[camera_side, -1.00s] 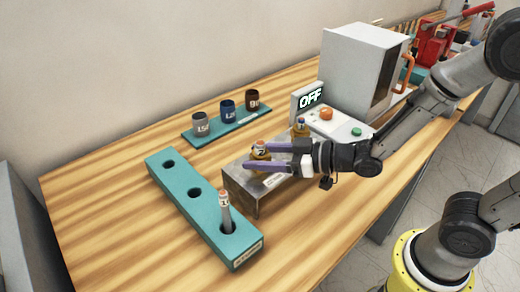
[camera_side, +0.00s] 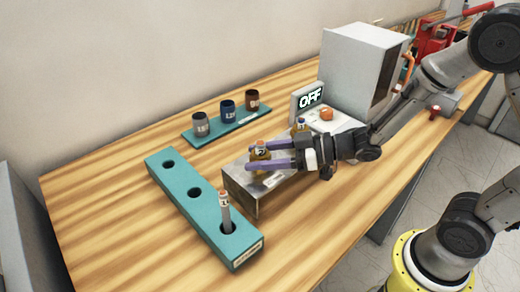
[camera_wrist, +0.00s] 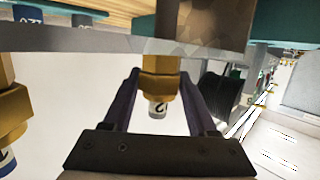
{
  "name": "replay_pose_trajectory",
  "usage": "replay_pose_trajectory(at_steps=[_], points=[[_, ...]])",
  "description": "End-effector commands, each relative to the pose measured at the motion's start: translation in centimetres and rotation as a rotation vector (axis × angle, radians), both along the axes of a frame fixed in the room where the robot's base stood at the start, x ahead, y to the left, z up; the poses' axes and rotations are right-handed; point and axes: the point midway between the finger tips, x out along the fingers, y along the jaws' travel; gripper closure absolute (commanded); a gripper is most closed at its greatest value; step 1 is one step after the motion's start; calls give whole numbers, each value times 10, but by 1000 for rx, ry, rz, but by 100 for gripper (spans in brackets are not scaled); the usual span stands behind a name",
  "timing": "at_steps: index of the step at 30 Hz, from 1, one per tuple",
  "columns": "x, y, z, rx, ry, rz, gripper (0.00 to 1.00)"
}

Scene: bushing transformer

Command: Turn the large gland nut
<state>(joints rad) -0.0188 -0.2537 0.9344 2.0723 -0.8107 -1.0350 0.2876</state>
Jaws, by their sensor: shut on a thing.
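A brass gland nut (camera_side: 260,155) sits on top of the grey metal box (camera_side: 240,188), at its near left end. A grey-tipped piece marked 2 stands out of the nut. My gripper (camera_side: 254,156) reaches in from the right with purple fingers, one on each side of the nut, shut on it. In the wrist view the nut (camera_wrist: 160,69) shows between the two fingers (camera_wrist: 160,77), its marked tip (camera_wrist: 157,107) clear of them. A second brass fitting (camera_wrist: 12,108) with a blue ring stands on the same box, partly hidden by my gripper in the side view.
A teal block (camera_side: 172,187) with holes lies to the left and holds one upright grey bushing (camera_side: 224,212). A teal rack (camera_side: 236,128) carries three cups behind. An OFF display (camera_side: 311,98) and a white cabinet (camera_side: 350,65) stand behind my arm. The front left table is clear.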

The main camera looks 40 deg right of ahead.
Motion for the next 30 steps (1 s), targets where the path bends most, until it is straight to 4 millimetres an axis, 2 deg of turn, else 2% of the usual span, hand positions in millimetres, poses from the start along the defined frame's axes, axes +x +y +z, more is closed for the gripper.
replay_pose_trajectory(at_steps=[5, 15, 23, 24, 30], points=[[1, 0, 2, 3, -5, 12, 97], [1, 0, 2, 3, -7, 180, 97], [0, 1, 2, 3, -5, 194, 97], [0, 1, 2, 3, -5, 193, 38], [0, 0, 1, 2, -3, 192, 2]])
